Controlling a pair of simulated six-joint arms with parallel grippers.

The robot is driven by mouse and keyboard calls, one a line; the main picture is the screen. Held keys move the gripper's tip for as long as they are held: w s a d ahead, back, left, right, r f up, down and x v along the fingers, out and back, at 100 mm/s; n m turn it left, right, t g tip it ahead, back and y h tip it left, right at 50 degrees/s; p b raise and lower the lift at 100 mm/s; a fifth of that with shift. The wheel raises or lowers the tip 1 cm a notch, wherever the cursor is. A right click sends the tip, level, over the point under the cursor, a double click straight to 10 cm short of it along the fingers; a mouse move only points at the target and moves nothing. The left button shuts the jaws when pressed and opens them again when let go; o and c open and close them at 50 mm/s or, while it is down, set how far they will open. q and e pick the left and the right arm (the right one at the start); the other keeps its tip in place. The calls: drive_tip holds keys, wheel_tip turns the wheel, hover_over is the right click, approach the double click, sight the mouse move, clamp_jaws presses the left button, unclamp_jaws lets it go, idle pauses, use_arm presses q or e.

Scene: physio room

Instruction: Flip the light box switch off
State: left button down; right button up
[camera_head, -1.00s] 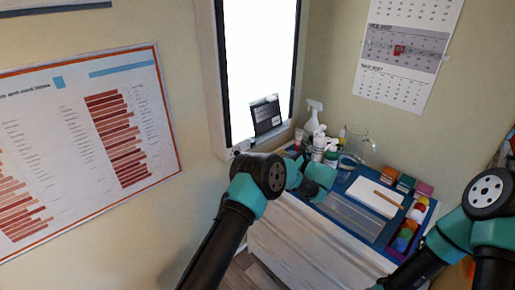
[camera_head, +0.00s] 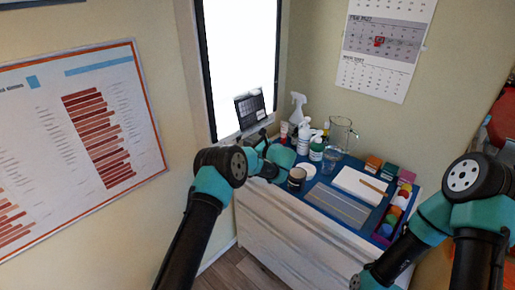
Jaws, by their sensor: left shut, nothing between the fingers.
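The light box (camera_head: 240,60) hangs on the wall at the upper middle, its panel glowing bright white in a dark inner frame. A dark film sheet (camera_head: 250,108) is at its lower right. The light box switch cannot be made out; the lower edge of the box is partly behind my left arm. My left gripper (camera_head: 265,136) is small and dark in this view, shut and empty, close to the lower right edge of the box. I cannot tell whether it touches the box. My right arm comes in at the right, with its gripper out of view.
Below stands a white cabinet (camera_head: 290,228) with a blue top. On it are a spray bottle (camera_head: 298,108), a glass jug (camera_head: 340,132), several small bottles, a dark cup (camera_head: 297,178), a white board (camera_head: 360,185) and coloured blocks (camera_head: 390,170). A calendar and chart hang on the walls.

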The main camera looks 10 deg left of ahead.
sight(237, 139)
use_arm(q)
drive_tip(key=shift+x, duration=1.55)
drive_tip(key=shift+a, duration=0.1)
drive_tip(key=shift+a+r+m+t+h, duration=0.1)
drive_tip(key=shift+a+m+t+h, duration=0.35)
drive_tip(key=shift+m+t, duration=0.4)
drive_tip(key=shift+s+a, duration=0.1)
drive_tip(key=shift+a+r+n, duration=0.2)
drive_tip(key=shift+a+n, duration=0.05)
drive_tip(key=shift+a, duration=0.1)
drive_tip(key=v, duration=1.5)
drive_tip(key=shift+d+f, duration=0.2)
drive_tip(key=shift+f, duration=0.2)
drive_tip(key=shift+t, duration=0.25)
